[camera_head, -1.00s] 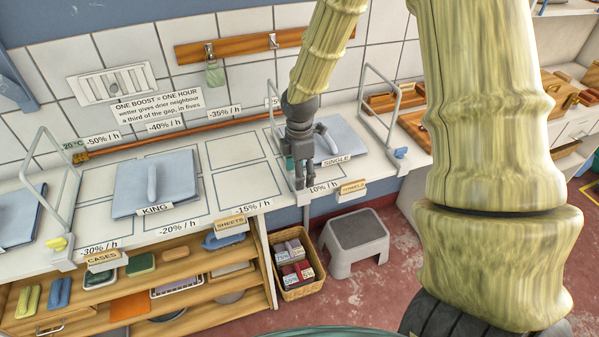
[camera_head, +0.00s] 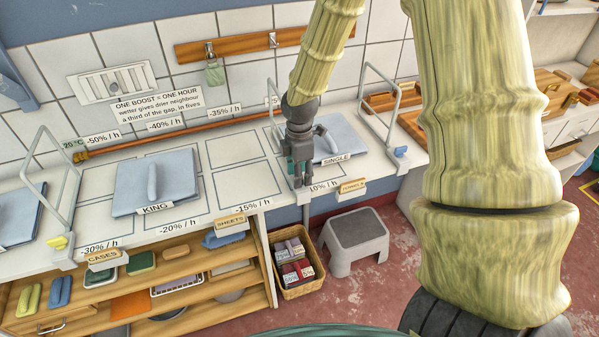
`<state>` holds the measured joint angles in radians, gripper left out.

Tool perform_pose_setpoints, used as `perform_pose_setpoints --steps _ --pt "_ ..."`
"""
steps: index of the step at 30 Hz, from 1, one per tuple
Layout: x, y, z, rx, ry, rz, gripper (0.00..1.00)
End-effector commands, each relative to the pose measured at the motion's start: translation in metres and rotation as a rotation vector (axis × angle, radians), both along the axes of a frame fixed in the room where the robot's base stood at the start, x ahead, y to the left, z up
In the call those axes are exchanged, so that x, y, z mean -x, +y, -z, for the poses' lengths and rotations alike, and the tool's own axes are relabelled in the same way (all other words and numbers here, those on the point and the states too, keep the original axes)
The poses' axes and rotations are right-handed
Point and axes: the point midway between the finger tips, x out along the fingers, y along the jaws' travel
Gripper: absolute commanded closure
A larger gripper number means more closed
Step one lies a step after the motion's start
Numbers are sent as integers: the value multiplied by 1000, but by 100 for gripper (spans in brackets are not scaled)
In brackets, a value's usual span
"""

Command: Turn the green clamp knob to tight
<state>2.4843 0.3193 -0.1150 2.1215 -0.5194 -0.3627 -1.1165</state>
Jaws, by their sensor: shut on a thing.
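The green clamp knob (camera_head: 291,168) shows only as a small teal patch at the front edge of the worktop (camera_head: 283,203), at the foot of the middle wire frame. My gripper (camera_head: 300,181) points down over the knob and is shut on it. The dark fingers hide most of the knob, so I cannot read how tight it is.
A blue pad marked SINGLE (camera_head: 343,139) lies just right of my gripper. A blue pad marked KING (camera_head: 155,182) lies to the left. A yellow knob (camera_head: 57,242) and a blue knob (camera_head: 400,152) sit on neighbouring frames. A grey stool (camera_head: 356,241) and a basket (camera_head: 299,289) stand below.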

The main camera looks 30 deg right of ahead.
Motion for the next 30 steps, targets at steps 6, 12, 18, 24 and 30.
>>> perform_pose_setpoints --steps 6,12,18,24,30 --pt "0 0 -1 1 3 89 83" --pt "0 0 -2 2 1 242 83" --pt "0 0 -2 3 1 432 83" --pt "-1 0 -2 2 0 624 83" --pt "-1 0 -1 1 -1 813 83"
